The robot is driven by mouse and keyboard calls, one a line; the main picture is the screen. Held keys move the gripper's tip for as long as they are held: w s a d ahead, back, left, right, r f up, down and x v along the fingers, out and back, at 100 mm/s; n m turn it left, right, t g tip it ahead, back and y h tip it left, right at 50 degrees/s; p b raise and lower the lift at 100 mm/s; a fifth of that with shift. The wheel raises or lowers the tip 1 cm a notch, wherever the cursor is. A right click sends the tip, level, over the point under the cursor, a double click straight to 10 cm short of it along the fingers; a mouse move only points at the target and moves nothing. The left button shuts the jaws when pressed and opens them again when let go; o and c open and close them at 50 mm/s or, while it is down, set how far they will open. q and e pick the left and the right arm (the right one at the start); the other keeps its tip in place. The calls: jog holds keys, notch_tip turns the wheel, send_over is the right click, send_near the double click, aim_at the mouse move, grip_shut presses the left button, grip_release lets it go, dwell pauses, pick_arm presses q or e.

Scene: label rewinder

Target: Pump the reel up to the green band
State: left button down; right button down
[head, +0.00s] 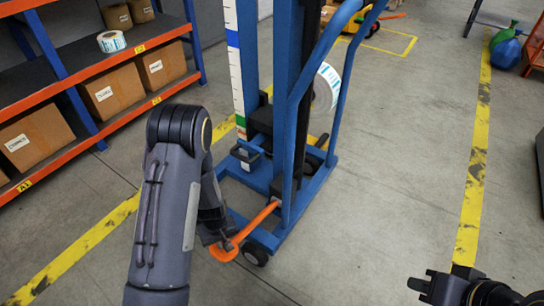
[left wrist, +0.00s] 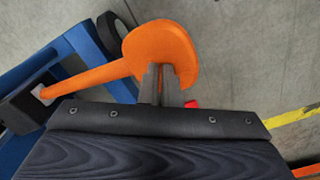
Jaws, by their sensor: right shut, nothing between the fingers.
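A white label reel (head: 326,88) sits on the right side of the blue lift stand (head: 290,205), partly behind its frame. A white scale strip (head: 233,70) on the mast has a blue band higher up and small coloured bands, one green (head: 241,133), near its lower end. The orange pump lever (head: 263,217) slants out low at the front; its broad rounded end shows in the left wrist view (left wrist: 160,45). My left gripper (head: 217,238) is at that end, its fingers close together over the orange; grip or contact is unclear. My right gripper (head: 418,285) is shut and empty, away at lower right.
Orange-edged shelves (head: 110,67) with cardboard boxes (head: 115,91) and another label roll (head: 111,41) stand at left. Yellow floor lines (head: 476,165) run on both sides. The floor right of the stand is clear. Green and blue round objects (head: 506,52) lie far right.

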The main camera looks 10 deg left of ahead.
pick_arm(q)
jog(key=shift+w+f+b, duration=0.2)
jog(key=shift+f+b, duration=0.6)
jog(key=shift+f, duration=0.4)
notch_tip(320, 180, down, 12)
jog(key=b, duration=0.9)
jog(key=shift+a+b, duration=0.15)
jog(key=shift+b, duration=0.2)
dwell(0.4)
jog(key=r+p, duration=0.4)
jog(key=r, duration=0.1)
jog(key=r+p, duration=0.4)
jog(key=r, duration=0.1)
jog(key=r+p, duration=0.5)
jog(key=r, duration=0.1)
jog(key=shift+s, duration=0.25)
jog(key=shift+f, duration=0.1)
jog(key=shift+d, duration=0.2)
